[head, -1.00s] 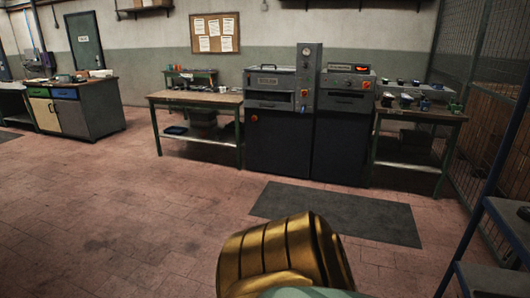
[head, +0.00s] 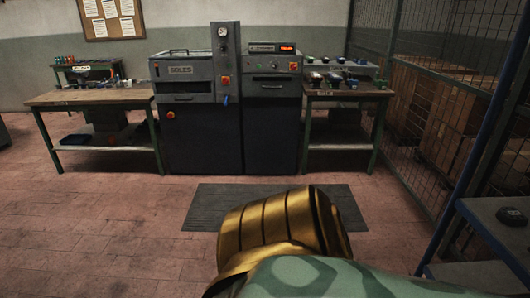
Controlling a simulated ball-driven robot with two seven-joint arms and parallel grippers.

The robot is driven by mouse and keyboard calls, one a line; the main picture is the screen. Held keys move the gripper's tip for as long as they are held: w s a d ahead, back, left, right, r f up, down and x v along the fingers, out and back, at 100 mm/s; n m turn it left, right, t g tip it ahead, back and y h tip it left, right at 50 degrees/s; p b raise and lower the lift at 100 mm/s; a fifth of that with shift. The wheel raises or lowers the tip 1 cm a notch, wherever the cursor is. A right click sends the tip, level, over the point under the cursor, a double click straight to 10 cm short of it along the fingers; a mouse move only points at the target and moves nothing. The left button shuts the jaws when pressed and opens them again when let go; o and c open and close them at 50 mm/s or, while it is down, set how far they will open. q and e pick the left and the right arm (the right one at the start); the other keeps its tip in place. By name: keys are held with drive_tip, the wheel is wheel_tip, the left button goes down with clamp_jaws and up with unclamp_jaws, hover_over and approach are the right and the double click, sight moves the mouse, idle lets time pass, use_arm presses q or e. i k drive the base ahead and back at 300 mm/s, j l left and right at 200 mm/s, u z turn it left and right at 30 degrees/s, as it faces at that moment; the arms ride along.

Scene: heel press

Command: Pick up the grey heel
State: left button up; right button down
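I cannot make out a grey heel for certain. Several small dark, bluish and green items (head: 333,79) stand in a row on the right bench (head: 346,94), too small to tell apart. A dark rounded object (head: 512,221) lies on the blue shelf rack at the right edge, and I cannot tell what it is. Neither of my grippers is in view. A gold, ribbed part and a green patterned part at the bottom centre appear to be my own body.
A grey press machine (head: 197,130) stands against the back wall, with a wooden bench (head: 88,96) on its left. A dark mat (head: 205,207) lies on the tiled floor. A wire cage (head: 430,95) and the blue shelf rack (head: 490,212) bound the right side. Floor at left is clear.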

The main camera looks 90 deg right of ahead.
sight(509, 216)
drive_tip(key=l+z, duration=0.25)
drive_tip(key=z, duration=0.25)
drive_tip(key=l+z, duration=0.25)
drive_tip(key=z, duration=0.2)
drive_tip(key=l+z, duration=0.25)
drive_tip(key=z, duration=0.25)
drive_tip(key=l+z, duration=0.25)
drive_tip(key=z, duration=0.2)
drive_tip(key=i+j, duration=0.05)
